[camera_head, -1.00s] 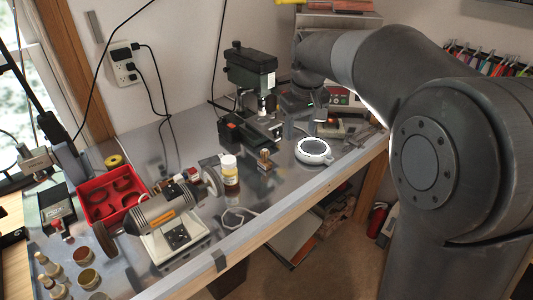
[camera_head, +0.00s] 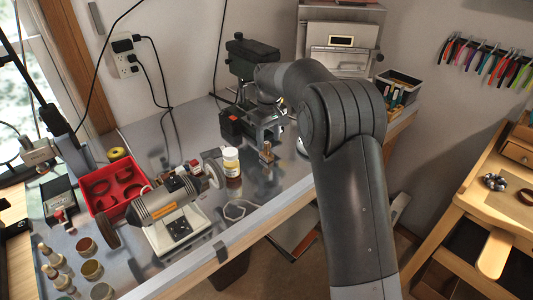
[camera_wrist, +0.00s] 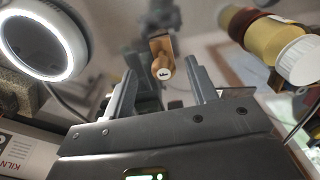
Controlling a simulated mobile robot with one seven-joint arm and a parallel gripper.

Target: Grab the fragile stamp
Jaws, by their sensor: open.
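The stamp (camera_head: 267,153) stands upright on the metal workbench, with a wooden handle and a wooden block. In the wrist view the stamp (camera_wrist: 162,68) shows a round knob with a white top and a dark mark like an F. My gripper (camera_head: 266,128) is just above and behind it in the head view. In the wrist view my gripper (camera_wrist: 160,72) is open, with the stamp showing between its two fingers. I cannot tell how far the knob is from the fingertips; no contact shows.
A yellow bottle with a white cap (camera_head: 231,162) stands close left of the stamp. A bench grinder (camera_head: 165,208) and red tray (camera_head: 112,185) are further left. A glowing white ring (camera_wrist: 42,40) is at the wrist view's left. A dark drill-like machine (camera_head: 250,60) stands behind.

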